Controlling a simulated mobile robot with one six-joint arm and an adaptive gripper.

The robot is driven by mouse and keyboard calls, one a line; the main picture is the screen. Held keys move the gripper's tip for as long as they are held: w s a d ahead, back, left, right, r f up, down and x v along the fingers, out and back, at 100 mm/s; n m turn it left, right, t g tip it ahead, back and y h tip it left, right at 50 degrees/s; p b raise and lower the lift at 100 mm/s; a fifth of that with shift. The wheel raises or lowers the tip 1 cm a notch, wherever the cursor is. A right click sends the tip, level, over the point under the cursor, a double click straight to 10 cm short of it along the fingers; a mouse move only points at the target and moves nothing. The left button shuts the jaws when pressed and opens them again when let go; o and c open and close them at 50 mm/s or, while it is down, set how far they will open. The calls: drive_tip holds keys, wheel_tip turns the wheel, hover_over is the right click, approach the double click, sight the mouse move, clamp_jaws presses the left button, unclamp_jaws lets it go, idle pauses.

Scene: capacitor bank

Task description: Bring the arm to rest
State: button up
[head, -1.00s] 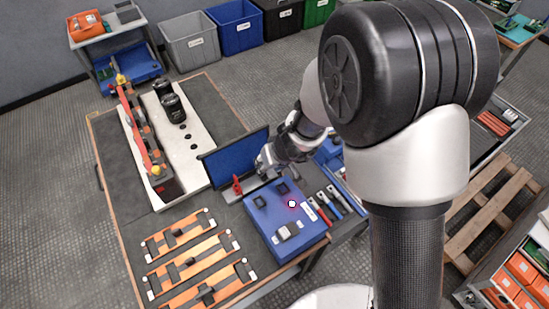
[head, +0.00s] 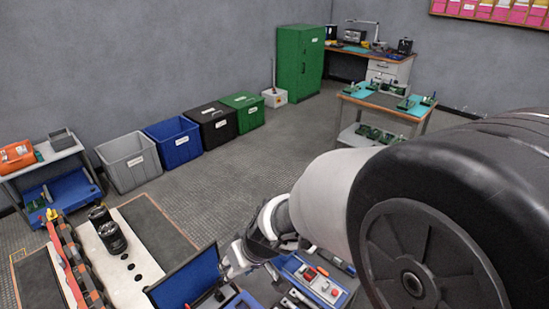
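My arm comes in from the right in the head view, and its large black joint fills the lower right. My gripper (head: 228,268) is small at the bottom centre, over the right part of the workbench, close to a blue upright panel (head: 188,280). The fingers are too small and partly hidden, so I cannot tell whether they are open or shut. No held object can be made out.
Grey, blue, black and green bins line the wall, with a grey bin (head: 130,161) at the left. A green cabinet (head: 299,62) stands behind. Open floor lies between.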

drive_tip(key=s+d+r+m+t+h, duration=0.1)
drive_tip(key=s+d+r, duration=0.2)
drive_tip(key=d+r, duration=0.3)
drive_tip(key=s+d+r+m, duration=0.2)
drive_tip(key=s+d+r, duration=0.25)
drive_tip(key=d, duration=0.25)
drive_tip(key=s+d+r+m+h, duration=0.3)
drive_tip(key=s+d, duration=0.6)
drive_tip(key=d, duration=0.2)
drive_tip(key=shift+s+d+r+m+t, duration=0.2)
drive_tip(key=shift+r+m+t, duration=0.1)
drive_tip(key=shift+r+m, duration=0.1)
drive_tip(key=shift+a, duration=0.1)
